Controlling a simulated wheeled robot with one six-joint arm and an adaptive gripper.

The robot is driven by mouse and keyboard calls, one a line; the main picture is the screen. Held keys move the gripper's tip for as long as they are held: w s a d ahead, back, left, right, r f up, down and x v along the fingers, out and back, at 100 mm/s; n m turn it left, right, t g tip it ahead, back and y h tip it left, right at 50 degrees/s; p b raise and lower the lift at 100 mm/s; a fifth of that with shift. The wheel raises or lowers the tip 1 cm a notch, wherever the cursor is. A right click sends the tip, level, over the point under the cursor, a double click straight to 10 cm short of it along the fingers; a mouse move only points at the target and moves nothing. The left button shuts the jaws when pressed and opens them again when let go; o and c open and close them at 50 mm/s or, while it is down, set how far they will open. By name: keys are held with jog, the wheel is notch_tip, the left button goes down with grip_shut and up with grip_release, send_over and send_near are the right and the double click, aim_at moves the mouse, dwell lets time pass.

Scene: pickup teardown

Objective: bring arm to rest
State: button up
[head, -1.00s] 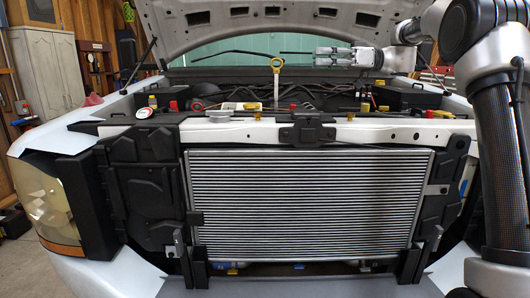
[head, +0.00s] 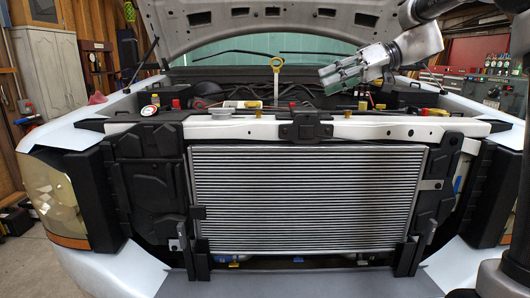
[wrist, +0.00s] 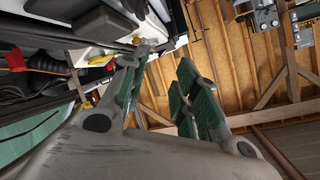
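My gripper (head: 332,78) is at the upper right of the head view, above the open engine bay and below the raised hood (head: 270,22). It points left and slightly down, and touches nothing that I can see. In the wrist view my gripper (wrist: 165,60) shows two green-padded fingers with a clear gap between them. Nothing is held in that gap.
The truck's radiator (head: 305,200) stands in front, below a white crossbar (head: 235,130). A red tool chest (head: 470,82) is at the right and a grey cabinet (head: 48,75) at the left.

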jog(key=s+d+f+m+t+h, duration=0.1)
jog(key=s+d+f+m+h, duration=0.2)
jog(key=s+d+f, duration=0.3)
jog(key=s+d+f+m+t+h, duration=0.1)
jog(key=s+d+f+m+h, duration=0.2)
jog(key=s, duration=1)
jog(key=s+d+f+m+h, duration=0.3)
jog(key=s+d+f+h, duration=0.4)
jog(key=s+d+f, duration=0.2)
jog(key=shift+s+d+f+m+t, duration=0.3)
jog(key=shift+s+d+f+t, duration=0.1)
jog(key=shift+s+d, duration=0.15)
